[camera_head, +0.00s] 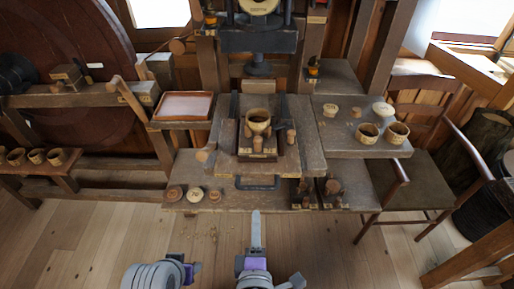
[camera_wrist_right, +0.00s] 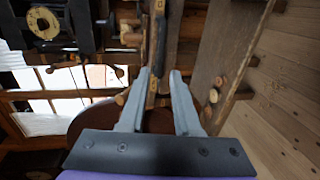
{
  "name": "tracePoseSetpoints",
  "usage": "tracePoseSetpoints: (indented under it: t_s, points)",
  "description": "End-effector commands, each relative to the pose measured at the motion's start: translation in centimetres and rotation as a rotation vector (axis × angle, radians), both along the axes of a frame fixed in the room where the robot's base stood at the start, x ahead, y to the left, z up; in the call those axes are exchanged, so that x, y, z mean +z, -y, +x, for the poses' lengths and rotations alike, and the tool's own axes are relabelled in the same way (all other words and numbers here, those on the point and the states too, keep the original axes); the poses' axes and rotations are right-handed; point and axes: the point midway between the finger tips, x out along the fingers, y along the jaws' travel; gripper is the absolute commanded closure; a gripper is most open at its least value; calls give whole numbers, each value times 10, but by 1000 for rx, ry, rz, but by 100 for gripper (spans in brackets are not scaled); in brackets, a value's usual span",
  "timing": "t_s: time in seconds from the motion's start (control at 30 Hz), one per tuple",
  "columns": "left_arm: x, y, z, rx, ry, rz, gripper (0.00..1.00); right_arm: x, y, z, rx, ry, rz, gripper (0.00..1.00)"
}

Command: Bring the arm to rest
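My right gripper (camera_head: 256,228) points forward at the bottom centre of the head view, over the floor in front of the wooden bench. There its fingers line up as one grey bar. The right wrist view shows its two fingers apart, so the right gripper (camera_wrist_right: 160,74) is open, with no object held between them. My left gripper (camera_head: 192,269) is low in the head view, left of the right one. It is small and partly hidden by its own arm, so its finger gap does not show.
The bench (camera_head: 310,160) ahead carries a cup (camera_head: 258,121) on a central block. Two more cups (camera_head: 397,132) stand on its right side, and small turned pieces (camera_head: 195,194) lie on the front ledge. A chair (camera_head: 430,180) stands right.

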Motion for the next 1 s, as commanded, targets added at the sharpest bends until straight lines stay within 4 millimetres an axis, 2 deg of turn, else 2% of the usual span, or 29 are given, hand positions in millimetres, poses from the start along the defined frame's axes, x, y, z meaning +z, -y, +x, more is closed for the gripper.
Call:
tracePoseSetpoints:
  t_s: [0.13,0.23,0.37,0.43,0.5,0.63,0.8,1.0]
  points:
    - [0,0,0,0,0,0,50,-1,2,1,-7,-6,4,68]
    - [3,0,0,0,1,0,50,-7,19,6,-58,-55,35,68]
    - [11,0,2,0,5,0,50,-28,68,12,-223,-213,159,68]
    - [17,0,4,0,7,0,50,-41,101,10,-346,-317,268,68]
    - [23,0,5,0,10,0,50,-52,129,2,-471,-415,398,68]
    - [34,0,8,0,15,0,50,-63,165,-19,-683,-557,671,68]
    - [45,0,11,0,21,0,50,-60,182,-41,-884,-657,1020,68]
    - [50,0,12,0,24,0,50,-50,183,-49,-978,-689,1253,68]
